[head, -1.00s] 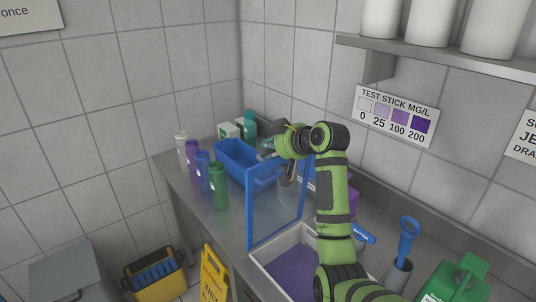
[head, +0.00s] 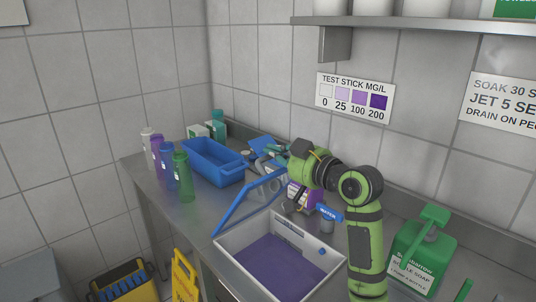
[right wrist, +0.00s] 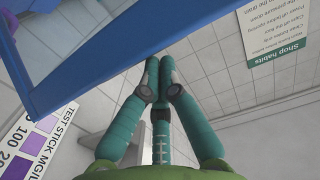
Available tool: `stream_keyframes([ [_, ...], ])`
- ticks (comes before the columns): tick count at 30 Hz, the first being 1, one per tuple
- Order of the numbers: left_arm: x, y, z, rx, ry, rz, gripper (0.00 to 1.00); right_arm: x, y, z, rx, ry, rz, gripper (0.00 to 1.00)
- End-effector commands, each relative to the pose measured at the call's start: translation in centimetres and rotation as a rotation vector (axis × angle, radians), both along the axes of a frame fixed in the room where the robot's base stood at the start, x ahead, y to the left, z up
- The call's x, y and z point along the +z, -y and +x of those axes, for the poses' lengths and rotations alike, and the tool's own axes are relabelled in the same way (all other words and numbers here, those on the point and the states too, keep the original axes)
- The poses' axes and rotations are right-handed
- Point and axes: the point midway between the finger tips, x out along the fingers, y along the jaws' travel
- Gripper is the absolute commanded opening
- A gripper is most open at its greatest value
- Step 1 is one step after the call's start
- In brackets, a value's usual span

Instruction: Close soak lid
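The soak bin (head: 320,285) is a white rectangular tub with purple liquid, on the counter at the lower middle of the head view. Its clear lid has a blue frame (head: 230,212). The lid stands up from the bin's far-left edge and tilts partly over it, leaving the bin open. The frame also crosses the top of the right wrist view (right wrist: 130,50). My right gripper (head: 262,165) is at the lid's upper edge, partly hidden by my wrist. In the right wrist view its teal fingers (right wrist: 158,65) meet, with nothing held between them. My left gripper is out of view.
A blue tub (head: 213,160) and several bottles, including a green one (head: 183,178), stand behind the lid. A water-labelled item (head: 329,214) is beside the bin. A green soap jug (head: 424,245) stands at the right. A shelf (head: 420,22) overhangs the back.

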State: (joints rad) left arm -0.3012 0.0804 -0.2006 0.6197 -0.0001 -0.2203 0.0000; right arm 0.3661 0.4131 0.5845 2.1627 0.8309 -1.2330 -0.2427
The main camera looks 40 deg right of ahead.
Motion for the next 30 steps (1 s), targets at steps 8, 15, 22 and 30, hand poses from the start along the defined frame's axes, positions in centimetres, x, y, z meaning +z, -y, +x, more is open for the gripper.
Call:
stream_keyframes([
  [8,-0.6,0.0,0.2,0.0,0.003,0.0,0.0,-1.0,-0.1,-0.4,0.005,0.001,0.005,0.0],
  [15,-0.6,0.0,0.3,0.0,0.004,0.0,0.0,-1.0,-0.1,-0.3,0.005,-0.001,0.006,0.0],
  [22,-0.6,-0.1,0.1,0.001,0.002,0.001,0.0,0.2,-0.1,-0.4,0.005,0.003,0.001,0.0],
  [30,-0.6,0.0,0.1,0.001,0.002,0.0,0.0,5.8,0.0,-0.7,0.0,0.016,-0.003,0.0],
])
